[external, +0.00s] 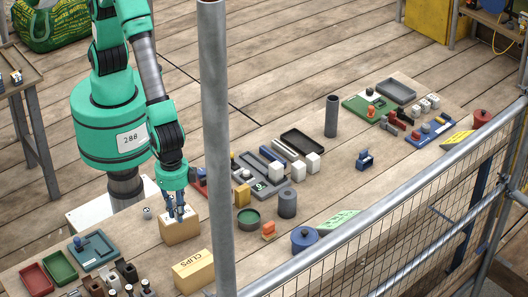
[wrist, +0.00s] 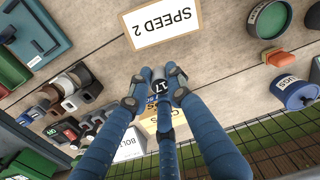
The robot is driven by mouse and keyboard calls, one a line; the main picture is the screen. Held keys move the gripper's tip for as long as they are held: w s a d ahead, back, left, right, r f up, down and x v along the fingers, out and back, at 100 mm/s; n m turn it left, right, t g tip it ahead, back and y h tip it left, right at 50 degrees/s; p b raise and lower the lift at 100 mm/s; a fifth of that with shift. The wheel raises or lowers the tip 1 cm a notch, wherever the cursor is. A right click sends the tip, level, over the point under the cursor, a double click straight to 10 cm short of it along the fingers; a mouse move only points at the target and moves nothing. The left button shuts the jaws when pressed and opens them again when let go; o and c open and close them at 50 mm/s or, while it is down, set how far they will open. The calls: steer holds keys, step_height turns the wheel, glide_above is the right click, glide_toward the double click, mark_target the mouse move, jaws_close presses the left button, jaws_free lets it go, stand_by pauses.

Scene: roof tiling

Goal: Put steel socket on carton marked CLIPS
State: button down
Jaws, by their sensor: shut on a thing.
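My gripper (wrist: 158,85) is shut on a small dark steel socket (wrist: 154,84) marked 17. In the external view my gripper (external: 179,213) is over or just in front of a brown carton, and the socket is hard to make out there. The carton marked CLIPS (external: 194,271) stands nearer the camera, below my gripper in the picture. In the wrist view the CLIPS carton (wrist: 148,124) is mostly hidden behind my fingers. The socket appears apart from it.
A carton (external: 180,231) stands beside the CLIPS carton; a SPEED 2 label (wrist: 163,22) shows in the wrist view. A blue pot (external: 304,239), an orange block (external: 268,230) and a green tin (external: 248,218) stand to the right. A grey post (external: 215,130) crosses the external view.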

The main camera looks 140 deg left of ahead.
steer(key=shift+s+d+r, duration=0.15)
steer(key=shift+s+d, duration=0.5)
steer(key=shift+s, duration=0.05)
steer(key=shift+w, duration=0.1)
glide_above(194, 263)
steer(key=shift+f, duration=0.75)
steer(key=shift+f+b, duration=0.3)
steer(key=shift+f, duration=1.45)
steer(key=shift+f, duration=0.15)
